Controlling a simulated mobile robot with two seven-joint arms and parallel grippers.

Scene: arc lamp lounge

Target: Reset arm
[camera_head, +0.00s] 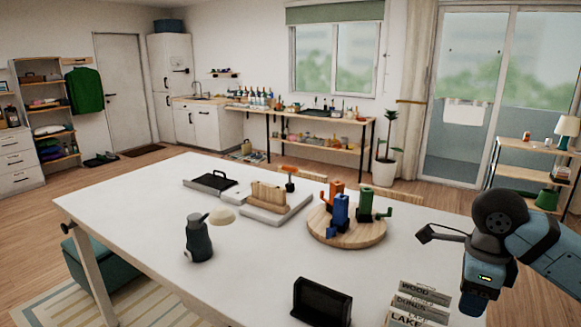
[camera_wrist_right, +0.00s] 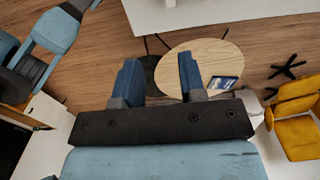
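My right arm (camera_head: 500,215) comes in from the right edge in the head view, beside the right end of the white table (camera_head: 150,235). In the right wrist view my right gripper (camera_wrist_right: 158,78) has its two blue fingers apart, with nothing between them. Floor and a round wooden table (camera_wrist_right: 200,62) show beyond the fingers. My left gripper is not seen in the head view. Blue-grey links (camera_wrist_right: 50,30) at the upper left of the wrist view look like parts of my own body.
On the white table stand a round wooden board (camera_head: 345,232) with red, blue and green pieces, a dark bottle (camera_head: 198,240), a black holder (camera_head: 322,302) and lettered signs (camera_head: 418,305). A yellow chair (camera_wrist_right: 296,120) is at the wrist view's right. The table's front left is clear.

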